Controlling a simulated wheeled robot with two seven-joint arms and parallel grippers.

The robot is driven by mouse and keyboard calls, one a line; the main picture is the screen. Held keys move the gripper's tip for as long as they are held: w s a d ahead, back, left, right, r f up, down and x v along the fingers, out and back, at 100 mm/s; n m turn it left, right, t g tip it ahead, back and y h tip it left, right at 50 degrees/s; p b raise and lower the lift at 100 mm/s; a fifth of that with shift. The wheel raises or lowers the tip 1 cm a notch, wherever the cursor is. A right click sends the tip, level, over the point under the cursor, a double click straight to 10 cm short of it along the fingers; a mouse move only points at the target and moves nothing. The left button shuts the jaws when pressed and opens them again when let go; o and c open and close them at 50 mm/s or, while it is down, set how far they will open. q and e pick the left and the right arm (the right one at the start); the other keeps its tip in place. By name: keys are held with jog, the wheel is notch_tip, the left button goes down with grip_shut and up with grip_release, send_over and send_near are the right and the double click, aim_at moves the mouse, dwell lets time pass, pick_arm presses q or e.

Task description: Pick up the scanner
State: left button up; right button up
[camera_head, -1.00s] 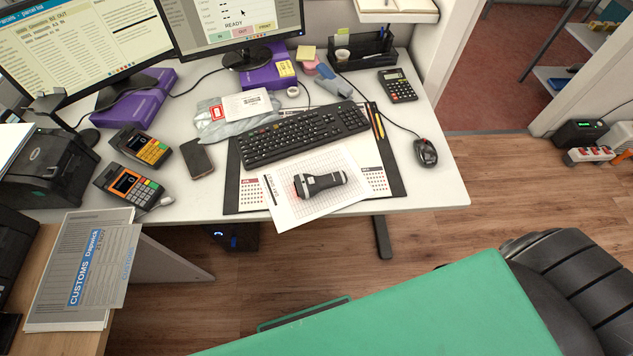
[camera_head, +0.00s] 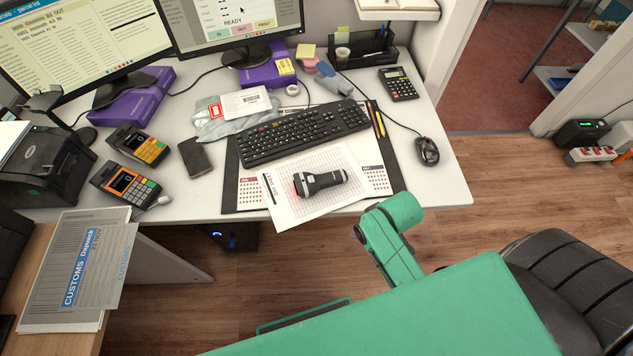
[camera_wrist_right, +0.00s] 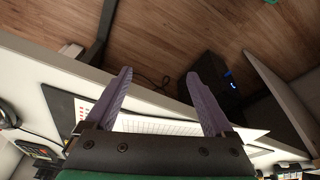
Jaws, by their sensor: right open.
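The scanner (camera_head: 320,182) is a black and grey handheld device with a red glow at its left end. It lies on a white gridded sheet (camera_head: 298,211) at the front of the desk. In the right wrist view my right gripper (camera_wrist_right: 158,86) is open, with two purple-grey fingers wide apart and nothing between them. It is near the desk's front edge, and part of the white sheet (camera_wrist_right: 165,124) shows behind the fingers. The scanner cannot be made out in that view. In the head view my green right arm shows in front of the desk, its gripper hidden. My left gripper is not in view.
A black keyboard (camera_head: 304,134) lies just behind the sheet on a dark desk mat (camera_head: 243,205). A mouse (camera_head: 427,151) and calculator (camera_head: 398,84) are to the right. A phone (camera_head: 195,157) and two card terminals (camera_head: 125,184) are to the left. A black chair (camera_head: 565,275) stands front right.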

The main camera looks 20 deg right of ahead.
notch_tip(320, 180, up, 9)
jog(key=w+a+n, duration=0.1)
jog(key=w+a, duration=0.1)
jog(key=w+a+r+n+y, duration=0.2)
jog(key=w+a+n, duration=0.5)
jog(key=n, duration=0.1)
jog(key=n+g+h, duration=0.2)
jog(key=n+g, duration=0.1)
jog(key=n, duration=0.4)
send_near(335, 175)
notch_tip(335, 175, down, 8)
jog(key=shift+s+a+f+p, duration=0.15)
jog(key=shift+f+p, duration=0.1)
jog(key=shift+p, duration=0.3)
jog(key=shift+f, duration=0.45)
grip_shut()
